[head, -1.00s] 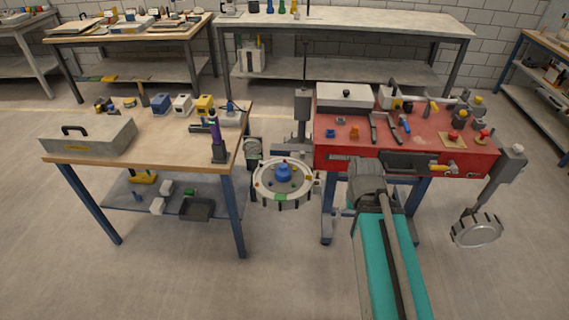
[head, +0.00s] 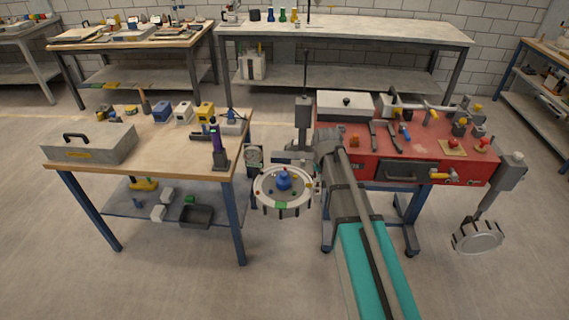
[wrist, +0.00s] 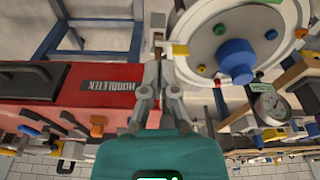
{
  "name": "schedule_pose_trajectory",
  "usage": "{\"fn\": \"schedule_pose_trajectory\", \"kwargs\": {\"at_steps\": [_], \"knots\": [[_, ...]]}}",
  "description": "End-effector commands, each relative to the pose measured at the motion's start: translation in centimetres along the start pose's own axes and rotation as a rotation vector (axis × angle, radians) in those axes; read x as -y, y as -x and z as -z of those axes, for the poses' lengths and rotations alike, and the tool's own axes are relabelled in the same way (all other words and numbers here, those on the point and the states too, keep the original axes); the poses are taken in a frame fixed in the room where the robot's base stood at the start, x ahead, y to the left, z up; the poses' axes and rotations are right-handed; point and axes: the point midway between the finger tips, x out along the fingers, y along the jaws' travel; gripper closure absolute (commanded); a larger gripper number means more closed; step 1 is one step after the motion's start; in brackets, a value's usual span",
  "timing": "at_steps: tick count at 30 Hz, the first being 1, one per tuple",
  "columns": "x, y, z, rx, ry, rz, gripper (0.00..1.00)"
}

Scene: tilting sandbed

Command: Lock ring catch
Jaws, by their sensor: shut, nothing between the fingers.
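A round, pale sandbed with a rim ring (head: 262,200) hangs between the wooden bench and the red cabinet in the head view. It has a blue knob (head: 284,182) at its centre and small coloured pieces around it. The ring also fills the upper right of the wrist view (wrist: 187,68), with the blue knob (wrist: 237,60) facing me. A small yellow tab (wrist: 180,50) is at the ring's edge and may be the catch; I cannot tell. My gripper (wrist: 158,68) is shut and empty, its tips just beside that edge. Contact is unclear.
The red cabinet (head: 440,168) with tools on top stands close on the right. The wooden bench (head: 190,150) with a grey box (head: 88,145) is on the left. A dial gauge (wrist: 271,105) is near the ring. A second round pan (head: 478,238) hangs far right.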

Motion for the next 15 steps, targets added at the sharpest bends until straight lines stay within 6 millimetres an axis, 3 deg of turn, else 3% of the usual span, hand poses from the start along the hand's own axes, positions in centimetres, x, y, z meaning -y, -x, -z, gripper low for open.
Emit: {"fn": "schedule_pose_trajectory", "kwargs": {"at_steps": [1,6,12,15], "knots": [[1.2,-0.3,2.8,-0.016,0.011,0.002,1.00],[4.8,-0.9,8.7,-0.072,0.036,0.009,1.00],[9.0,-1.5,14.3,-0.128,0.062,0.020,1.00],[10.4,-1.6,16.0,-0.146,0.069,0.024,1.00]]}}
